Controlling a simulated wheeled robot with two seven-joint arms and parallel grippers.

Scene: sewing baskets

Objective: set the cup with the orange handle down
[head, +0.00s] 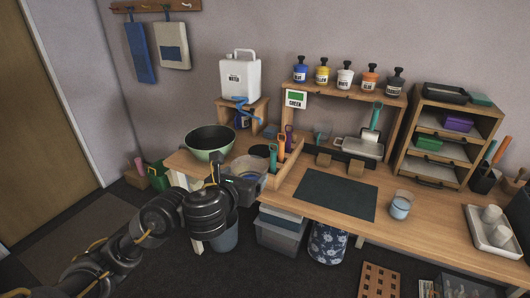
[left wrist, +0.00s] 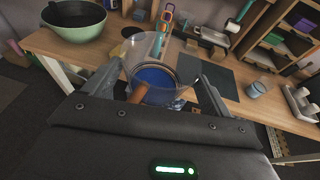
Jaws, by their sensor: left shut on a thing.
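My left gripper (head: 247,182) is shut on a clear cup (head: 250,166) in front of the table's left part. In the left wrist view the cup (left wrist: 160,66) sits between the two fingers (left wrist: 158,88), tilted in the picture, with blue showing inside. Its short orange handle (left wrist: 138,92) points toward the camera, beside the left finger. The gripper hides much of the cup in the head view. I cannot tell whether its base touches anything. My right gripper is not in view.
A green bowl (head: 210,151) stands left of the cup. A wooden caddy (head: 287,168) with tools is close on its right. A dark mat (head: 335,195) lies bare on the table (head: 385,236). A glass (head: 401,205) and a white tray (head: 487,240) stand further right.

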